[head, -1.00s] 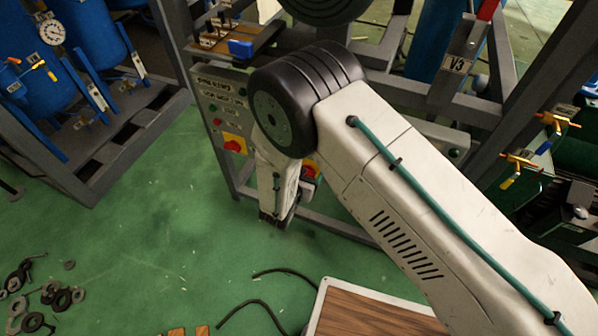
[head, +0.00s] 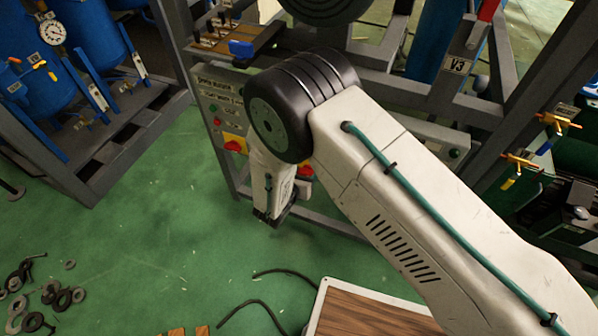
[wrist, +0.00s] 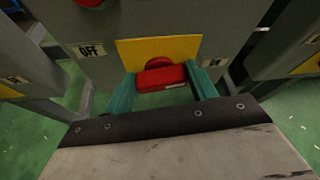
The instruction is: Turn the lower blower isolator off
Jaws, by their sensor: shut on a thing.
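In the wrist view, a red isolator handle (wrist: 162,76) sits in front of a yellow plate (wrist: 185,46) on the grey panel. It lies roughly level across the picture, and an "OFF" label (wrist: 90,50) is to its left. My gripper (wrist: 163,88) has one teal finger on each end of the handle and is shut on it. In the head view my gripper (head: 268,217) hangs low in front of the panel, and my arm hides its fingertips and the held handle. Another red isolator (head: 234,146) on a yellow plate shows left of my wrist.
Part of another red knob (wrist: 90,3) shows at the wrist view's top edge. The grey control panel (head: 216,98) is mounted on a metal frame. A wooden-topped surface (head: 365,312) and loose cables lie in front.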

